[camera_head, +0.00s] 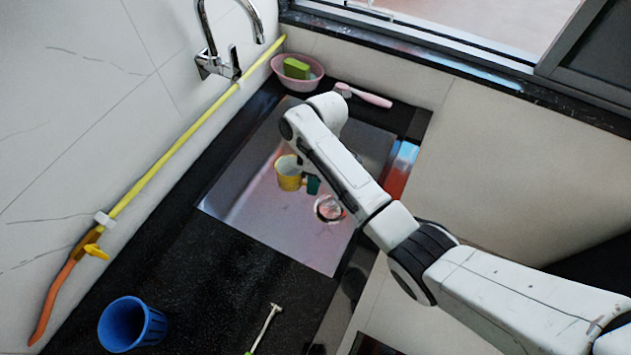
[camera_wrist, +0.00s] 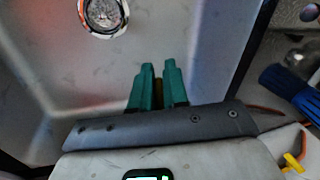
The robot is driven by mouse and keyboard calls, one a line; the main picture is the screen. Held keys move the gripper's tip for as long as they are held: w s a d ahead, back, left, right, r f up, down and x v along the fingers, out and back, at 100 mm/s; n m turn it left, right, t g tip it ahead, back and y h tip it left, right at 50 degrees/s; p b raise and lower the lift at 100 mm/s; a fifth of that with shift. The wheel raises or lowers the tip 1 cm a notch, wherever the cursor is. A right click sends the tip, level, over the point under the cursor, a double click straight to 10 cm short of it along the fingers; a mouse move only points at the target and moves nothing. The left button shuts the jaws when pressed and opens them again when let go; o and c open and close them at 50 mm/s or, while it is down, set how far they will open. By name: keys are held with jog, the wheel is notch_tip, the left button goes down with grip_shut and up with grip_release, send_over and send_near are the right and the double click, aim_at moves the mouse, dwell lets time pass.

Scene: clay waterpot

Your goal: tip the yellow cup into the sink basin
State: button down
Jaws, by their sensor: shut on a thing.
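The yellow cup (camera_head: 288,176) is over the steel sink basin (camera_head: 245,205), left of the drain (camera_head: 329,209) in the head view. Its pale mouth faces the upper left of the picture; I cannot tell how far it is tilted, or whether it touches the basin floor. My gripper (camera_head: 312,184) has green fingertips and is shut on the cup at its right side. The rest of the cup is hidden there. The basin (camera_wrist: 190,45) fills most of that view.
A blue cup (camera_head: 130,325) and a thin brush (camera_head: 265,328) are on the black counter at the front. A pink bowl (camera_head: 297,84) with a green sponge (camera_head: 296,68) and a pink brush (camera_head: 368,97) are behind the sink. A faucet (camera_head: 215,65) and yellow hose (camera_head: 160,168) line the left wall.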

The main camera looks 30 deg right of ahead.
jog(key=shift+t+h, duration=0.6)
jog(key=shift+h, duration=0.1)
jog(key=r+p, duration=0.3)
jog(key=r, duration=0.2)
jog(key=shift+d+r+p, duration=0.1)
jog(key=shift+d+p, duration=0.1)
jog(key=shift+p, duration=0.15)
jog(key=shift+d, duration=0.1)
jog(key=shift+s, duration=0.1)
jog(key=s+f+m+b, duration=0.5)
jog(key=s+m, duration=0.3)
jog(key=m, duration=0.1)
jog(key=shift+f+t, duration=0.35)
jog(key=shift+t, duration=0.05)
